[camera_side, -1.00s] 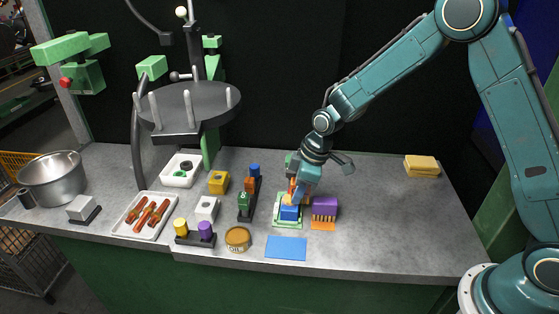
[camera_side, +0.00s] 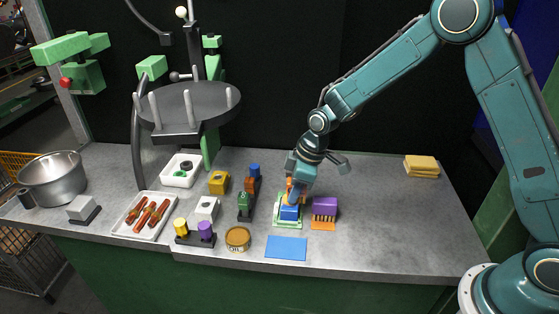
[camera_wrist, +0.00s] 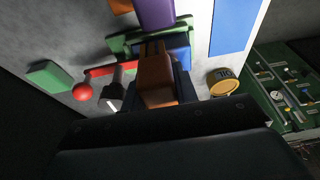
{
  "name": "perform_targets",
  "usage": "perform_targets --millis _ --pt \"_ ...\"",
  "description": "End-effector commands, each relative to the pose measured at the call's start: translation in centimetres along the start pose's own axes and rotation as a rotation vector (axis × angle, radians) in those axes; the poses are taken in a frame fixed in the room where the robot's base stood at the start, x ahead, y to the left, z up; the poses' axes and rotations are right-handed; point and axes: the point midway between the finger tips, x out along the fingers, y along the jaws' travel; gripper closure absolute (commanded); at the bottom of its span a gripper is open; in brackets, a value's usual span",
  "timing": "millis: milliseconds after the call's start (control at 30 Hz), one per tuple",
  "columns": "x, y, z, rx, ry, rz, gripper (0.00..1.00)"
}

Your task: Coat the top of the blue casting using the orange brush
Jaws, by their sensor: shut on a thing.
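The blue casting (camera_side: 290,213) sits in a green-edged white holder (camera_side: 279,224) near the front middle of the bench. My gripper (camera_side: 293,186) is shut on the orange brush (camera_side: 289,184) directly above the casting. The brush's lower end is at the casting's top; I cannot tell whether it touches. In the wrist view the orange-brown brush (camera_wrist: 155,78) points away from my gripper toward the blue casting (camera_wrist: 181,43), covering part of it. The green holder (camera_wrist: 119,45) shows around the casting. The fingertips are mostly hidden.
A flat blue sheet (camera_side: 286,248) and a round tan tin (camera_side: 237,239) lie in front. The bench is clear farther right, up to yellow pads (camera_side: 421,166).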

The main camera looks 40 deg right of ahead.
Motion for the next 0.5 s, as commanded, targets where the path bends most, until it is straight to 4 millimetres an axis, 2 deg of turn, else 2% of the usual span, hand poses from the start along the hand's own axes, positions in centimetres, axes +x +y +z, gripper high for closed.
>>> perform_targets --millis 100,500 --pt "-0.2 -0.1 0.9 0.001 -0.002 -0.001 0.92" --pt "0.7 -1.9 -2.5 -0.003 -0.001 0.0 0.92"
